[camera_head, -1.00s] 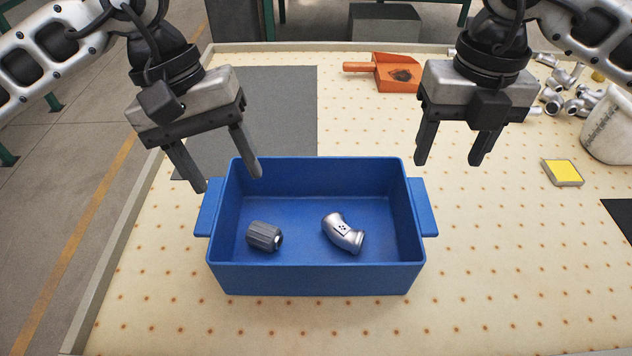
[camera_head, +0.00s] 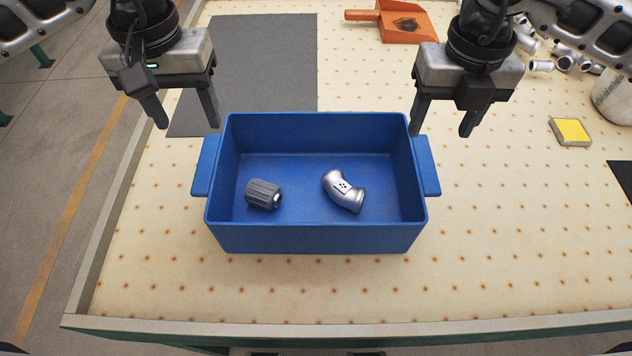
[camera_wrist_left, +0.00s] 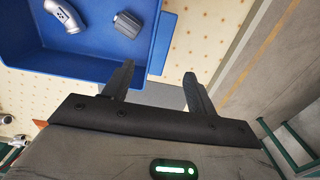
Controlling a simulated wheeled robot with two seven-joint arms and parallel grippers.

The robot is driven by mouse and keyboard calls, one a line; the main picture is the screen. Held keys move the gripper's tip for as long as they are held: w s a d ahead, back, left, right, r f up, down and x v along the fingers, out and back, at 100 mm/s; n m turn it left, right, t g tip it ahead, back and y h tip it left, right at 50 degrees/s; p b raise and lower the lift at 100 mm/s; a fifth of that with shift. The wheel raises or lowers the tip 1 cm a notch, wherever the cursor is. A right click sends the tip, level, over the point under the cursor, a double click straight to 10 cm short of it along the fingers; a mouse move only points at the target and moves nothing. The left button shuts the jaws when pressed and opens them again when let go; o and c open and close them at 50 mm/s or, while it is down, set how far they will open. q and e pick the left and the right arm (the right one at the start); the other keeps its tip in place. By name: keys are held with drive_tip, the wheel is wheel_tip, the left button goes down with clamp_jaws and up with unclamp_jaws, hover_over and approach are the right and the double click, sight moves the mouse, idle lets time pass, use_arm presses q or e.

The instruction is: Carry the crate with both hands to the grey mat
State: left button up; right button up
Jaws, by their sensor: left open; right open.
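The blue crate (camera_head: 316,240) stands on the perforated table with a handle on its left (camera_head: 206,166) and right (camera_head: 427,166) sides. Inside lie a dark grey ribbed part (camera_head: 264,194) and a silver pipe elbow (camera_head: 344,191). The grey mat (camera_head: 262,65) lies behind the crate to the left, partly hidden by my left arm. My left gripper (camera_head: 188,126) is open and empty, above and behind the left handle. The left wrist view shows its fingers (camera_wrist_left: 157,84) apart near the crate wall (camera_wrist_left: 100,68). My right gripper (camera_head: 441,134) is open and empty, above and behind the right handle.
An orange scoop (camera_head: 400,22) lies at the back. Silver pipe fittings (camera_head: 566,62) and a white bucket (camera_head: 614,98) stand at the back right. A yellow-topped block (camera_head: 570,131) lies at the right. The table's front edge (camera_head: 340,333) is clear.

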sight(208, 161)
use_arm(q)
wheel_tip(208, 161, down, 10)
use_arm(e)
wheel_tip(208, 161, down, 10)
drive_tip(key=shift+r, duration=0.1)
use_arm(q)
clamp_jaws()
use_arm(e)
clamp_jaws()
use_arm(q)
drive_tip(key=shift+w+r, duration=0.1)
use_arm(e)
drive_tip(key=shift+w, duration=0.1)
